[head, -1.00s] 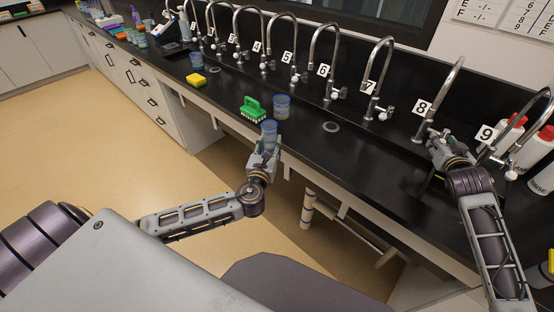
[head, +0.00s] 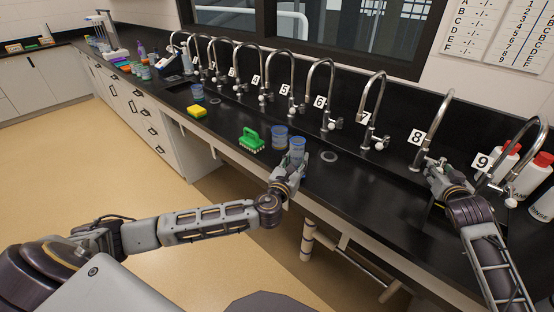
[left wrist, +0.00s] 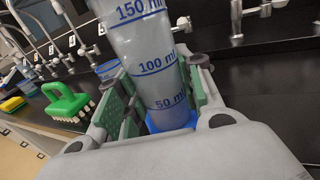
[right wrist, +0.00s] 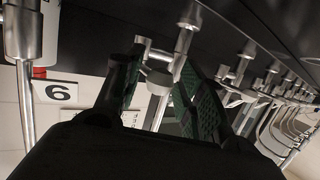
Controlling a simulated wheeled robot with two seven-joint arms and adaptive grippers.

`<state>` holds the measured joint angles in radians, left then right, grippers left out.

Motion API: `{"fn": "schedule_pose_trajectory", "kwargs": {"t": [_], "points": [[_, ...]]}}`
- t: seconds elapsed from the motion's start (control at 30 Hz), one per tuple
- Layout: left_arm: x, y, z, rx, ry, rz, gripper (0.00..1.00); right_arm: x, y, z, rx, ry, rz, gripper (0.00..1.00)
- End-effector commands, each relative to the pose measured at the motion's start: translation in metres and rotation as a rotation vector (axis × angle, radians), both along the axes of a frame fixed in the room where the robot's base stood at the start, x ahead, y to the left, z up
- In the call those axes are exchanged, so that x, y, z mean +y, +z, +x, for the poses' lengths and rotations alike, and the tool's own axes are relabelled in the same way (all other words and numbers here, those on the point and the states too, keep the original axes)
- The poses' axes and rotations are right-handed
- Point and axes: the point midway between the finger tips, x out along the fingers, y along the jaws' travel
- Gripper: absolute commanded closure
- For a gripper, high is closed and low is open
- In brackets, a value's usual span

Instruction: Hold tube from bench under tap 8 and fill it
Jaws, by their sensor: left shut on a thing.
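My left gripper (head: 290,168) is shut on a clear tube (head: 297,147) with blue markings and a blue base, held upright near the bench front. In the left wrist view the tube (left wrist: 155,70) stands between the green-padded fingers (left wrist: 155,100). Tap 8 (head: 441,112), a chrome gooseneck, stands further right, well apart from the tube. My right gripper (head: 433,168) is at tap 8's base, by its handle. In the right wrist view its green-padded fingers (right wrist: 160,90) are spread, with a pale tap handle (right wrist: 157,78) showing between them. Whether they touch it is unclear.
A second blue-marked container (head: 280,137), a green brush (head: 251,140) and a yellow sponge (head: 197,111) are on the black bench. Tap 7 (head: 377,105) stands left of tap 8. Red-capped bottles (head: 532,176) crowd the right. The bench front between the grippers is mostly clear.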

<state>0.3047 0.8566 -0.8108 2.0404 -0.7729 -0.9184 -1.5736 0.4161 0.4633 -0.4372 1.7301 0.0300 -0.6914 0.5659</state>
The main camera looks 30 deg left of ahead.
Motion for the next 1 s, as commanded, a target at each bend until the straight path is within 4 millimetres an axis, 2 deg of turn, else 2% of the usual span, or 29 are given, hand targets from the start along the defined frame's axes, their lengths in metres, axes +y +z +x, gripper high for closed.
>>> {"fn": "schedule_pose_trajectory", "kwargs": {"t": [0.2,0.5,0.73,1.0], "points": [[-0.055,0.001,0.011,-0.003,-0.157,-0.001,0.85,0.0,0.0,0.0,0.0,0.0,0.0,0.61],[-0.127,0.003,0.014,-0.004,-0.362,0.0,0.85,0.0,0.0,0.0,0.0,0.0,0.0,0.61],[-0.179,0.007,0.009,-0.003,-0.511,0.001,0.85,0.0,0.0,0.0,0.0,0.0,0.0,0.61],[-0.239,0.01,-0.01,-0.003,-0.69,0.002,0.85,0.0,0.0,0.0,0.0,0.0,0.0,0.61]]}}
